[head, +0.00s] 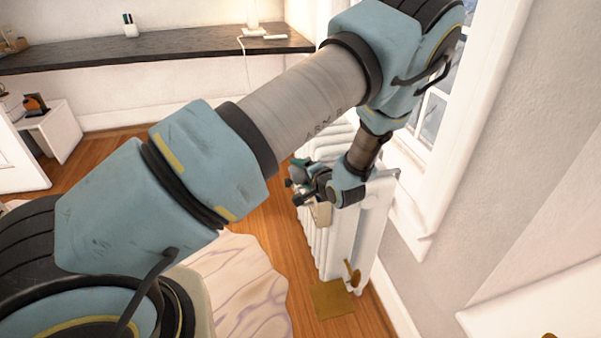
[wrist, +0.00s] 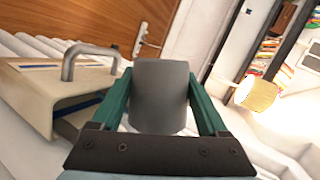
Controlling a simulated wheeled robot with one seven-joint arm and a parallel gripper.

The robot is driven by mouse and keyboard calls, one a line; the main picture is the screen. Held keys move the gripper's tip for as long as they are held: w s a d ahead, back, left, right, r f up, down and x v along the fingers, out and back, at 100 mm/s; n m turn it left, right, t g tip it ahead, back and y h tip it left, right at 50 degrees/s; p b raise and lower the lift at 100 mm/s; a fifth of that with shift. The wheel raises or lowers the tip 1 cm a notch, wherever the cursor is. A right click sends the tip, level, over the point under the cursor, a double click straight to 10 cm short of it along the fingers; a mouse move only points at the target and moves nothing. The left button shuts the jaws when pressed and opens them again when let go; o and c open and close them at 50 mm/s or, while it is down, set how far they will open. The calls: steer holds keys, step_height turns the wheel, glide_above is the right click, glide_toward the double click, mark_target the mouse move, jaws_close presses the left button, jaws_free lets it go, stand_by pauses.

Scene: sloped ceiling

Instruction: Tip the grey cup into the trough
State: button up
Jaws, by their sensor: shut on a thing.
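My gripper (wrist: 158,80) has its two green fingers shut on the sides of the grey cup (wrist: 160,100) in the wrist view. The cup's plain side faces the camera; I cannot see its opening or contents. A beige trough (wrist: 35,98) with a grey bent hook lies to the left of the cup, apart from it in the picture, with blue showing inside. In the head view my gripper (head: 302,182) is small, over the white radiator, and the beige trough (head: 321,214) shows partly below it. The cup is hard to make out there.
The white ribbed radiator (head: 345,235) stands by the window (head: 432,110) and wall on the right. A dark shelf (head: 160,50) runs along the back wall. A pale rug (head: 240,285) lies on the wood floor. A yellow lampshade (wrist: 256,93) shows in the wrist view.

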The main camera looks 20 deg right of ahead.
steer(key=shift+d+r+m+t+y+p, duration=0.35)
steer(key=shift+r+m+y+p, duration=0.45)
steer(key=shift+p, duration=0.85)
stand_by(0.9)
steer(key=shift+s+d+r+m+t+y, duration=0.1)
steer(key=shift+d+r+m+t+y, duration=0.3)
steer(key=shift+m, duration=0.4)
steer(key=shift+s+d+r+m+t+y, duration=0.15)
steer(key=shift+d+m+y, duration=0.3)
steer(key=shift+m, duration=0.35)
stand_by(3.5)
